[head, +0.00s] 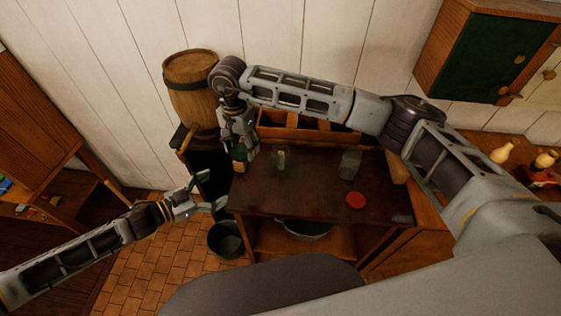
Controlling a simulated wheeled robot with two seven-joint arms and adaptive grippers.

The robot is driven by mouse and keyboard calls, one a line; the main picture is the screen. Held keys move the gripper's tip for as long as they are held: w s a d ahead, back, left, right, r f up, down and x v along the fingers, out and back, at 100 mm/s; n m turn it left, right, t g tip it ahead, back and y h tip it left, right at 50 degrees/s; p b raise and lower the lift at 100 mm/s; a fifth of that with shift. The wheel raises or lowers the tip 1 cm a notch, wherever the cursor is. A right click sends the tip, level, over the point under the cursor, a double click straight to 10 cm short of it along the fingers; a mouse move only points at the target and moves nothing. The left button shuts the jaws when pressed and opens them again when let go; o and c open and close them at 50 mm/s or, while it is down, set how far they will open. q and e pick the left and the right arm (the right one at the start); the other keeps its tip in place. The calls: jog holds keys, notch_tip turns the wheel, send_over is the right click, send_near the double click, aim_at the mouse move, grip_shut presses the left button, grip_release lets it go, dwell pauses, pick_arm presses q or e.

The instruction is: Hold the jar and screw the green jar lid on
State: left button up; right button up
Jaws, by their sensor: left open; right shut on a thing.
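Two clear glass jars stand upright on the dark tabletop (310,197): a left jar (280,163) with something pale in it, and a right jar (349,164). A round red lid (355,200) lies flat in front of the right jar. My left gripper (212,205) is open and empty, just off the table's left edge.
A wooden barrel (190,90) stands behind my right gripper. A divided wooden box (295,128) lies along the table's back, partly behind my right arm. A dark bucket (226,240) is on the tiled floor below my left gripper. The table's front middle is clear.

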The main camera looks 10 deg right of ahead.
jog(key=shift+m, duration=0.6)
pick_arm(q)
jog(key=shift+s+d+r+n, duration=0.2)
jog(key=shift+r+n, duration=0.1)
jog(key=shift+n, duration=0.2)
jog(key=shift+n+h, duration=0.3)
pick_arm(e)
jog(key=shift+m, duration=0.7)
jog(key=shift+d, duration=0.1)
